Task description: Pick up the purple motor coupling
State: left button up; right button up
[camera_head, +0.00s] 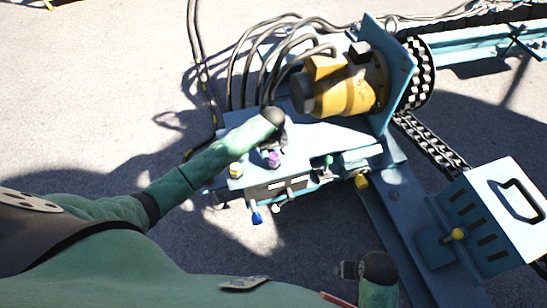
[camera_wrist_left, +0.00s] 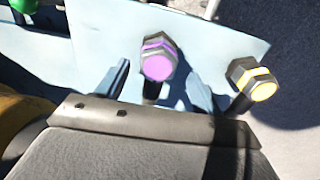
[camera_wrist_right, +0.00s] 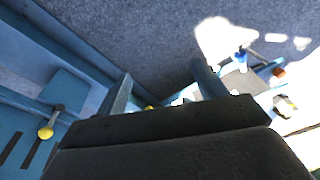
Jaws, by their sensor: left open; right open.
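The purple motor coupling (camera_head: 273,158) is a hex fitting with a purple band and face, mounted at the pale blue plate of the machine. In the left wrist view the purple coupling (camera_wrist_left: 158,62) shows between and just beyond the two fingers. My left gripper (camera_wrist_left: 157,86) is open around that line, with no visible contact. In the head view my left wrist hides most of the gripper, just above the coupling.
A yellow coupling (camera_wrist_left: 253,82) sits close right of the left fingers. Blue (camera_head: 256,215), green (camera_head: 327,160) and another yellow fitting (camera_head: 361,181) are nearby. A yellow motor (camera_head: 345,85) and looping cables (camera_head: 262,60) stand behind. A blue box with a handle (camera_head: 497,215) is at right.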

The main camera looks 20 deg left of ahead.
aim_at(273, 155)
pick_arm(q)
jog(key=shift+w+d+f+p, duration=0.15)
jog(key=shift+f+p, duration=0.15)
jog(key=shift+f, duration=1.6)
pick_arm(e)
jog(key=shift+w+f, duration=0.15)
jog(key=shift+f, duration=0.8)
jog(key=shift+w+f, duration=0.1)
jog(key=shift+f, duration=0.85)
pick_arm(q)
jog(key=c, duration=1)
jog(key=shift+c, duration=0.9)
jog(key=shift+r, duration=0.1)
